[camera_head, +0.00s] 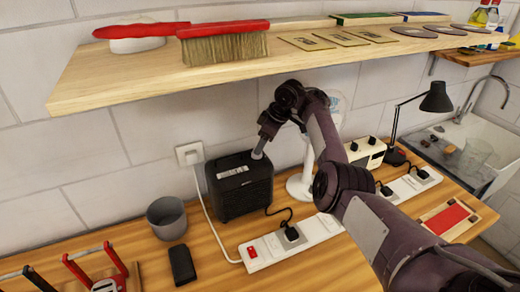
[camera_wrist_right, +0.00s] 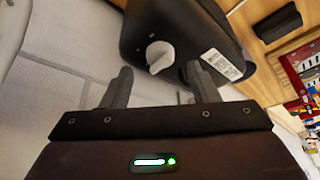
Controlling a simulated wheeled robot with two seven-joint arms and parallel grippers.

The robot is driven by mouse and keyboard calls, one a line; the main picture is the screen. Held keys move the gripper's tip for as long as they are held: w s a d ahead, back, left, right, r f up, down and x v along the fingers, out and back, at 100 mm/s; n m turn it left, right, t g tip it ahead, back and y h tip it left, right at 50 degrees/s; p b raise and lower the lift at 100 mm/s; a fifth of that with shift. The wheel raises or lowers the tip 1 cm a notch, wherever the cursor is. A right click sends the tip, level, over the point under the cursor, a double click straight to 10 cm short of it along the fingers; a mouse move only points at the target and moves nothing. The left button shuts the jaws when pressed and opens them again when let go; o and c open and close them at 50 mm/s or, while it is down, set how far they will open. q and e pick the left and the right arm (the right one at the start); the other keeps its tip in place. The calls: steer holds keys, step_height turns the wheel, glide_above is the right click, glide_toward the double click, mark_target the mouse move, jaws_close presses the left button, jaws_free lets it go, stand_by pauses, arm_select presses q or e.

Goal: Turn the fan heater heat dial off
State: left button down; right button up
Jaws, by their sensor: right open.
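The fan heater (camera_head: 240,187) is a black box standing on the wooden bench against the tiled wall, with a pale label on its top. In the right wrist view the heater (camera_wrist_right: 205,30) shows its dark face with a pale heat dial (camera_wrist_right: 160,56). My right gripper (camera_head: 259,154) is over the heater's top right edge and hides the dial in the head view. In the wrist view the right gripper (camera_wrist_right: 159,70) is open, with the dial in line with the gap between its fingers. I cannot tell whether the fingers touch it. My left gripper is not in view.
A wooden shelf (camera_head: 130,77) with a red-handled brush (camera_head: 225,45) hangs above the heater and close over the arm. A white fan (camera_head: 300,186) stands right.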

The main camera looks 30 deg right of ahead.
steer(key=v, duration=0.4)
steer(key=shift+s+r, duration=0.1)
steer(key=shift+r, duration=0.05)
stand_by(0.4)
